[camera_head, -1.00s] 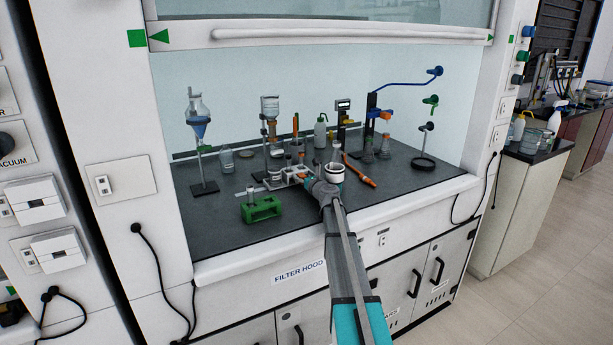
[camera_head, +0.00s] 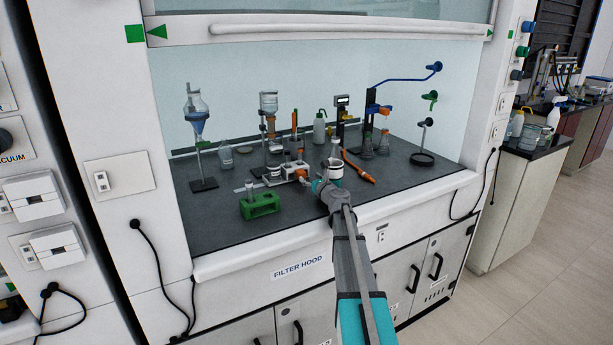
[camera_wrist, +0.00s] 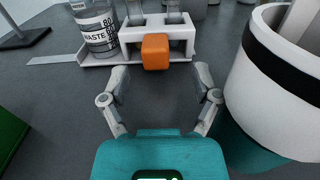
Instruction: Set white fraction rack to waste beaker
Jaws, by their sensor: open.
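The white fraction rack (camera_wrist: 182,32) holds upright tubes and has an orange block (camera_wrist: 155,50) on its near face. In the head view the rack (camera_head: 288,172) stands on the hood's dark worktop. The waste beaker (camera_wrist: 98,32), clear with a printed "WASTE" label, stands close beside the rack's left end; whether they touch is unclear. My gripper (camera_wrist: 160,78) is open and empty, with its fingers short of the orange block and pointing toward it. In the head view my gripper (camera_head: 316,184) is low over the worktop, just in front of the rack.
A green rack (camera_head: 261,206) with vials is to the left. Stands, bottles and flasks fill the back. An orange tool (camera_head: 360,170) lies to the right.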

